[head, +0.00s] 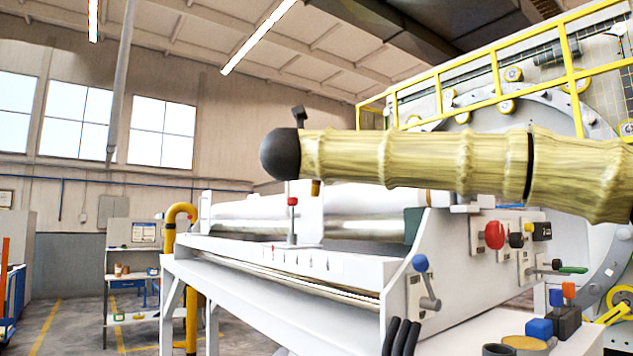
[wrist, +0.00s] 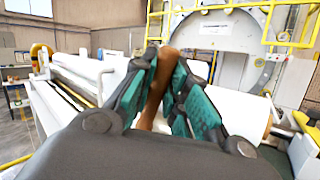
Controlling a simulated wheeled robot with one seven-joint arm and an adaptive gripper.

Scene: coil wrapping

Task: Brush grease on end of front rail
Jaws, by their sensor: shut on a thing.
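In the wrist view my gripper (wrist: 165,60) has its two dark fingers with teal pads closed on a brown wooden handle (wrist: 158,88), which looks like the brush's. The bristles are not clearly visible. In the head view a long metal rail (head: 290,284) runs along the front of the white machine. Its near right end lies by the machine's end plate. The machine's long edge also shows at the left of the wrist view (wrist: 78,98). A pot with a tan top (head: 524,342), possibly grease, stands at the bottom right of the head view. My fingers cannot be made out in the head view.
The end plate carries a red button (head: 494,234) and a blue-knobbed lever (head: 424,280). Blue blocks (head: 539,328) stand near the pot. A yellow railing (head: 500,75) is behind at the right. A white roll (wrist: 222,112) lies beyond my fingers. Open floor shows at the left.

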